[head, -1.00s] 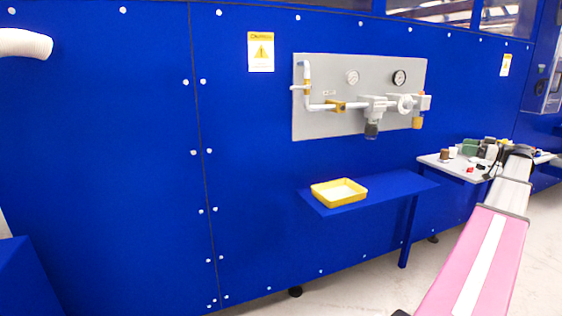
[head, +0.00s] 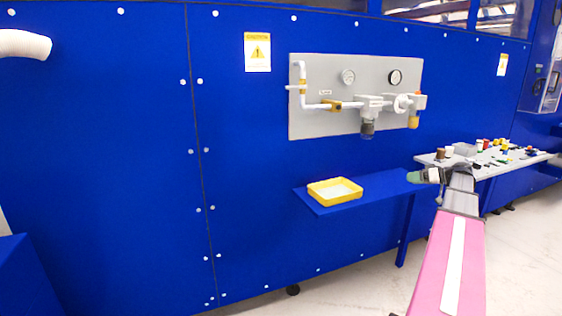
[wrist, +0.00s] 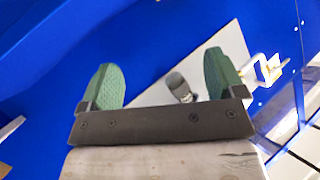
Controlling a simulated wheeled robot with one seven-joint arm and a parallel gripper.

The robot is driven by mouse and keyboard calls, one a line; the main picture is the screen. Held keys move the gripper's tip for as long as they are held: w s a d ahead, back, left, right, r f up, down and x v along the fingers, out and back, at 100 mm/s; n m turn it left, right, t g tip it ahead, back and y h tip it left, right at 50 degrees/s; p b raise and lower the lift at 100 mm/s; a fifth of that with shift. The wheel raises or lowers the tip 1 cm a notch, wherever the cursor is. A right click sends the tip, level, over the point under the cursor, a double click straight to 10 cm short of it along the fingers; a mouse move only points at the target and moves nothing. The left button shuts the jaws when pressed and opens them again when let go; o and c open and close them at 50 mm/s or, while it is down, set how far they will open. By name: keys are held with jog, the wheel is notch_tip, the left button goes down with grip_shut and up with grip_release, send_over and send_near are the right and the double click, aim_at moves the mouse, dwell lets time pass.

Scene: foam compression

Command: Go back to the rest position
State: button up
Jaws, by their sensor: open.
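My gripper (head: 424,176) shows at the end of my pink and grey arm in the head view, in front of the right end of the blue shelf. In the wrist view my gripper (wrist: 160,85) has its two green fingers wide apart, with nothing between them. Behind the fingers the wrist view shows the blue wall and part of the grey panel (wrist: 225,45) with its fittings, well beyond the fingertips.
A yellow tray (head: 335,191) sits on the blue shelf (head: 385,187). A grey panel (head: 350,75) with gauges and valves is on the blue wall above. A table (head: 490,160) with several small objects stands at the right. The floor at lower right is clear.

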jog(key=s+a+f+m+g+h, duration=0.2)
jog(key=s+a+f+g+h, duration=0.15)
jog(key=a+f, duration=0.7)
jog(key=s+a+f+m+g+h, duration=0.2)
jog(key=s+a+f, duration=0.2)
jog(key=a+f, duration=0.65)
jog(key=s+a+f+m+g+h, duration=0.1)
jog(key=s+a+f+h, duration=0.2)
jog(key=s+a, duration=0.4)
jog(key=s+a+f+m+g+h, duration=0.1)
jog(key=s+a+f+h, duration=0.2)
jog(key=s+a+f, duration=0.2)
jog(key=s+a, duration=0.2)
jog(key=shift+s+a, duration=0.2)
jog(key=shift+a, duration=0.2)
